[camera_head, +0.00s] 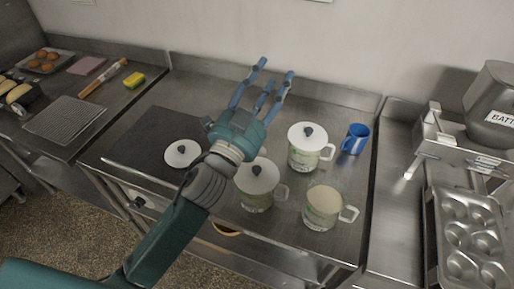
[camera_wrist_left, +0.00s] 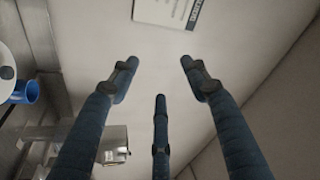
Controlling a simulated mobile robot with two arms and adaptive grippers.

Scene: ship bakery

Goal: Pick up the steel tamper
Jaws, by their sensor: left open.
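I cannot make out a steel tamper in either view. My left gripper (camera_head: 262,88) is open and empty in the head view, raised above the back of the steel table (camera_head: 345,200) with its fingers toward the wall. In the left wrist view its three fingers (camera_wrist_left: 158,85) are spread with nothing between them, facing a pale wall with a printed sign (camera_wrist_left: 172,10). My left arm crosses the table and hides part of its middle. My right gripper is not in view.
Lidded white pots stand at the back (camera_head: 306,150) and middle (camera_head: 257,190); an open one (camera_head: 323,207) is in front. A blue mug (camera_head: 355,139) stands right. A lid (camera_head: 182,153) lies on a dark board (camera_head: 150,140). A muffin tin (camera_head: 470,235) is far right.

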